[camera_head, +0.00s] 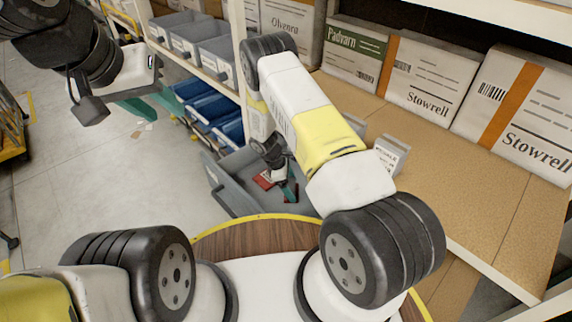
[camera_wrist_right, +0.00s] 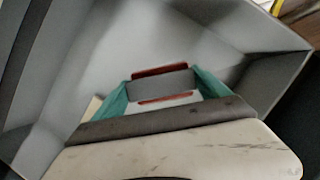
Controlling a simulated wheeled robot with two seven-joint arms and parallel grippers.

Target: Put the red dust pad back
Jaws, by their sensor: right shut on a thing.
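The red dust pad (camera_head: 262,181) is partly visible low inside a grey bin (camera_head: 226,188) in the head view. My right gripper (camera_head: 283,188) reaches down into that bin. In the right wrist view, its teal fingers (camera_wrist_right: 160,90) are shut on the dust pad (camera_wrist_right: 160,71), which shows red edges around a grey middle. The bin's grey walls (camera_wrist_right: 285,55) surround it there; whether the pad touches the floor is unclear. My left gripper (camera_head: 150,108) is at the upper left, fingers apart and empty, above the floor.
Blue bins (camera_head: 212,105) sit on a lower shelf behind the grey bin, with grey bins (camera_head: 195,40) above them. Large cartons (camera_head: 430,78) and a small white box (camera_head: 391,155) stand on the shelf at right. The floor at left is mostly clear.

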